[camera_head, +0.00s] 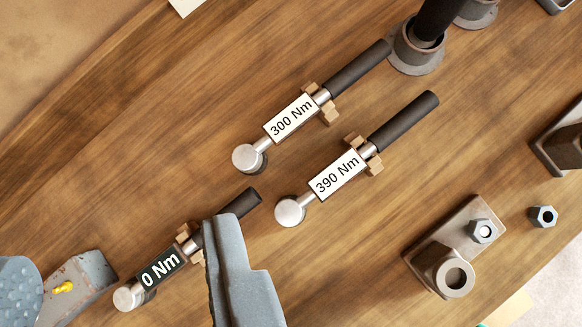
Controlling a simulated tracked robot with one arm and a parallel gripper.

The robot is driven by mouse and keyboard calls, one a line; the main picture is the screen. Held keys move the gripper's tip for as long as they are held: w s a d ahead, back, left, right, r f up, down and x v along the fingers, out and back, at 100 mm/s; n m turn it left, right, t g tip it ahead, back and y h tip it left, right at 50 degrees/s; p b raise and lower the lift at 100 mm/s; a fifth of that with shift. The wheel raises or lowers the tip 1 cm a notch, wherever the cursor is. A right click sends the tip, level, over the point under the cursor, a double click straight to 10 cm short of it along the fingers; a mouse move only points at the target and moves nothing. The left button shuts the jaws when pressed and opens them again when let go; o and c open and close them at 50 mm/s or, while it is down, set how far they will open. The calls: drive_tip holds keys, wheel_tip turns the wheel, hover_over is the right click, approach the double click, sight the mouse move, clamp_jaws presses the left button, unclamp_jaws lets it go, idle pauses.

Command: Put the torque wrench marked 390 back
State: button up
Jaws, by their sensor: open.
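The torque wrench marked 390 Nm (338,175) lies slanted on the wooden table, its round metal head at lower left and its black grip at upper right. A small light wooden cradle (374,164) shows at its neck, by the grip. My gripper (236,268) shows as a grey finger at the bottom, open, below and left of the 390 wrench and apart from it. The finger is close beside the grip of another wrench, with a dark label reading 0 Nm (160,266), and covers part of that area. Whether it touches that wrench I cannot tell.
A 300 Nm wrench (292,117) lies above the 390 one, also with a wooden cradle. A grey flanged socket (416,55) stands at top right. A grey-blue dimpled thing (18,292) is bottom left.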

drive_tip(key=s+a+r+n+t+y, duration=0.1)
drive_tip(key=s+a+r+n+t, duration=0.2)
drive_tip(key=a+r, duration=0.4)
drive_tip(key=s+a+r+n+t+y, duration=0.1)
drive_tip(key=s+a+r+n+t, duration=0.3)
drive_tip(key=r, duration=0.7)
drive_tip(key=s+a+n, duration=0.2)
drive_tip(key=a, duration=0.1)
drive_tip(key=shift+s+a+r+n, duration=0.15)
drive_tip(key=shift+s+r+n, duration=0.1)
drive_tip(key=shift+r+n, duration=0.1)
